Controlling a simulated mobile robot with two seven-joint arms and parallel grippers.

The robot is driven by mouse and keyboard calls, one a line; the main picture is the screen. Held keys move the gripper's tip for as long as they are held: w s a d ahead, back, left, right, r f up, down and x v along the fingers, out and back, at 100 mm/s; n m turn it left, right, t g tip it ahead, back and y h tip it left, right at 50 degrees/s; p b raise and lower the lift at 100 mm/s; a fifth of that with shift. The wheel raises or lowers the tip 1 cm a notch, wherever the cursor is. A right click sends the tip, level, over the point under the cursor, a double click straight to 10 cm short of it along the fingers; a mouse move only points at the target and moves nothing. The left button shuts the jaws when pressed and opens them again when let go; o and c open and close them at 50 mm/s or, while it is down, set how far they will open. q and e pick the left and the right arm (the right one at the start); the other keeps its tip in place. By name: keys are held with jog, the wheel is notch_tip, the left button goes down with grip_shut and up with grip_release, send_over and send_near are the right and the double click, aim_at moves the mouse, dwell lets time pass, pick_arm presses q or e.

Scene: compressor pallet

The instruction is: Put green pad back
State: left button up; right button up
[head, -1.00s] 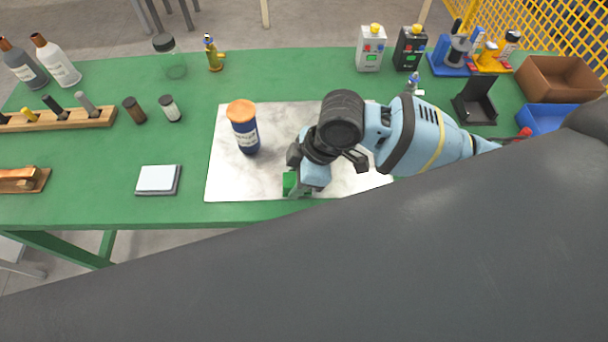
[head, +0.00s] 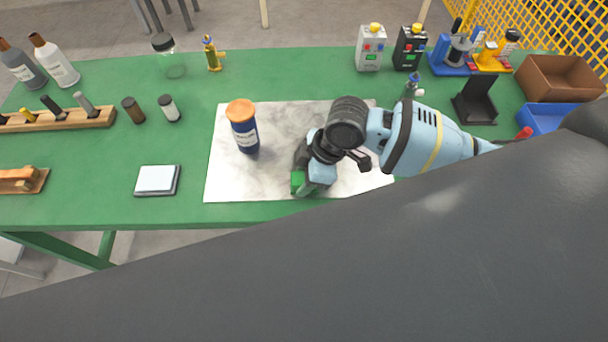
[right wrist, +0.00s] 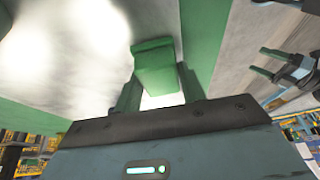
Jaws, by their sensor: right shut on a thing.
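The green pad (head: 298,181) is a small green block at the front of the marble board (head: 230,185). My right gripper (head: 301,173) is shut on it. In the right wrist view the green pad (right wrist: 156,68) sits between the two fingers, over the pale board; I cannot tell whether it touches the board. The arm hides part of the board's right side. My left gripper is outside the head view. A second gripper, which looks like my left one (right wrist: 264,62), shows at the right of the right wrist view, with its fingers apart and empty.
A blue bottle with an orange lid (head: 244,127) stands on the board left of my right gripper. A white-topped square pad (head: 157,180) lies on the green table further left. A black stand (head: 476,103), a brown bin (head: 560,77) and a blue bin (head: 543,118) stand right. Front-left table is mostly clear.

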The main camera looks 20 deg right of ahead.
jog(key=o, duration=0.5)
jog(key=shift+f, duration=0.15)
jog(key=o, duration=0.4)
jog(key=shift+o, duration=0.2)
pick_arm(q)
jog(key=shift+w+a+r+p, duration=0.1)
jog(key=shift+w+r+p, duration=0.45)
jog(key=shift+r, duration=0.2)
pick_arm(e)
jog(key=v, duration=1.2)
jog(key=shift+r, duration=0.2)
